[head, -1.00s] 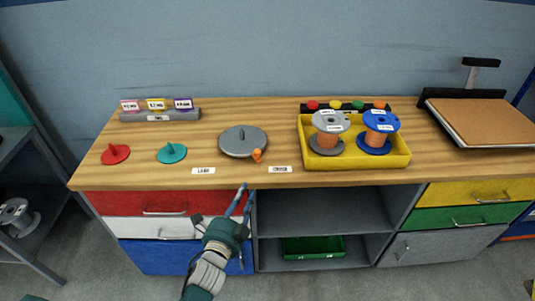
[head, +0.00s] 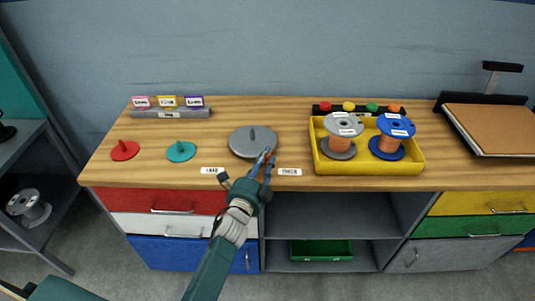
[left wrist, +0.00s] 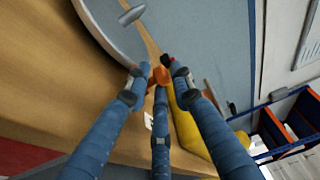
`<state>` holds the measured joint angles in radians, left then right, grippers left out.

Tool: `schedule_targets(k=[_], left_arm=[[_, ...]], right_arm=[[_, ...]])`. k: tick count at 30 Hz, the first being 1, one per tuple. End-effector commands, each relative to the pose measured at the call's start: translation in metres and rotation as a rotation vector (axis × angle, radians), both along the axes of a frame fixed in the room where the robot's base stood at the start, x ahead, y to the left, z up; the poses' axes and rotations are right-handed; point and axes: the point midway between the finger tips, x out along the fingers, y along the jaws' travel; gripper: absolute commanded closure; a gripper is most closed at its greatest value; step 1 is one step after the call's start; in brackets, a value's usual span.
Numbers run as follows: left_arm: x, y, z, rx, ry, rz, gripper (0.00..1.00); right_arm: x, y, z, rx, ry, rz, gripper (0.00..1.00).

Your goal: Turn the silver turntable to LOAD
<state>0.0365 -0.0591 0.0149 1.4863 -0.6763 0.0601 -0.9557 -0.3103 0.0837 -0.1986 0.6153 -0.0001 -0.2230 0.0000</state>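The silver turntable (head: 243,143) is a grey disc with a raised fin, lying on the wooden bench top. It also shows at the top of the left wrist view (left wrist: 105,22). Its orange knob (left wrist: 161,75) is at the front right rim, on the side of the CHECK label (head: 289,172). The LOAD label (head: 212,170) is at the front left. My left gripper (head: 268,154) is at the knob, with its blue fingertips on either side of it. The fingers look open; any contact is unclear. My right gripper is not in view.
A yellow tray (head: 368,168) with two spools stands right of the turntable. A teal disc (head: 181,151) and a red disc (head: 125,150) with upright fins lie to the left. A grey label rack (head: 170,113) is behind them.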

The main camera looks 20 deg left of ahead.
Motion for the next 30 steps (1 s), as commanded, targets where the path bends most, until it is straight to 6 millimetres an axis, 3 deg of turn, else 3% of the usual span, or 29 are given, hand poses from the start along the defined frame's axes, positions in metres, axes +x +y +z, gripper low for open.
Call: schedule_targets(k=[6, 15, 19, 30], left_arm=[[0.02, 0.0, 0.0, -0.001, 0.0, 0.0, 0.77], [0.022, -0.001, 0.0, -0.001, 0.0, 0.0, 0.77], [0.022, -0.001, 0.0, -0.001, 0.0, 0.0, 1.0], [0.021, 0.001, 0.001, 0.004, 0.0, -0.02, 1.0]], right_arm=[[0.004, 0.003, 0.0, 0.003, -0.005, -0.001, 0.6], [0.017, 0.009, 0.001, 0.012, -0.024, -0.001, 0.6], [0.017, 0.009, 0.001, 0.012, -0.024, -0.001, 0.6], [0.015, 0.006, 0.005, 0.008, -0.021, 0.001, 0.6]])
